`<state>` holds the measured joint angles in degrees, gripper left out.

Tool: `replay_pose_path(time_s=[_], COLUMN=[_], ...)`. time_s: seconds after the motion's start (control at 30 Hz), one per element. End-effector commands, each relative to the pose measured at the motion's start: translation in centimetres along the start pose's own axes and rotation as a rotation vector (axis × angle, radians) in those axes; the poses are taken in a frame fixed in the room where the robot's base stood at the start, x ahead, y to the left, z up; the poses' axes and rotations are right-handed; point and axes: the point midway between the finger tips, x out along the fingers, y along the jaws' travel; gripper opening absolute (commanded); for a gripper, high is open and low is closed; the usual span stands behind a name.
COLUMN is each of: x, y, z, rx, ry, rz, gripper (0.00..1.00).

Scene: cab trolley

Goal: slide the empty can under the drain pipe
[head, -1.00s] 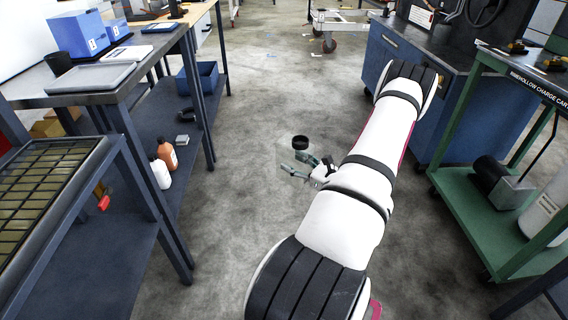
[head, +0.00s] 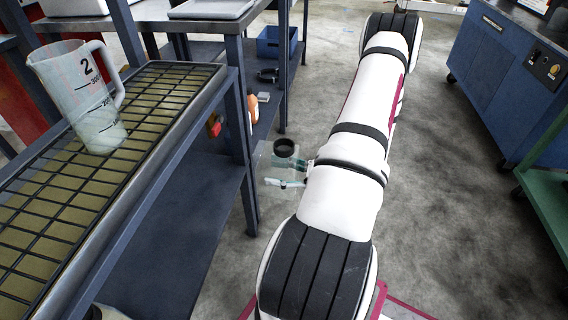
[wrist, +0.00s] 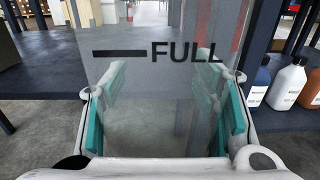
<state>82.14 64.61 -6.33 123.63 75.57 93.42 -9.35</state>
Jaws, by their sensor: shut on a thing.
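A clear, see-through can with a black ring on top (head: 284,147) is in my gripper (head: 289,173), beyond the side of the near bench. It looks upright and empty. In the wrist view the can (wrist: 150,75) fills the middle, with a black line and the word FULL on its wall. The two teal-padded fingers (wrist: 165,110) are shut on it from both sides. I cannot make out a drain pipe in either view.
A near bench with a gridded tray (head: 40,235) stands on the left, a measuring jug (head: 85,95) on it. Its lower shelf (head: 175,235) and dark legs are close to the can. Bottles (wrist: 292,82) stand on a shelf. Open floor lies right; a blue cabinet (head: 500,70) stands beyond.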

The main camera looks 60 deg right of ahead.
Motion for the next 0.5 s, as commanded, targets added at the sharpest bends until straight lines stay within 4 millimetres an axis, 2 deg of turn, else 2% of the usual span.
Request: replay_pose_path(time_s=[0.23,0.5], x=[0.3,1.6], y=[0.8,0.8], z=[0.0,-0.1], rx=[0.001,0.002], ry=[-0.004,-0.005], rz=[0.021,0.022], gripper=[0.05,0.05])
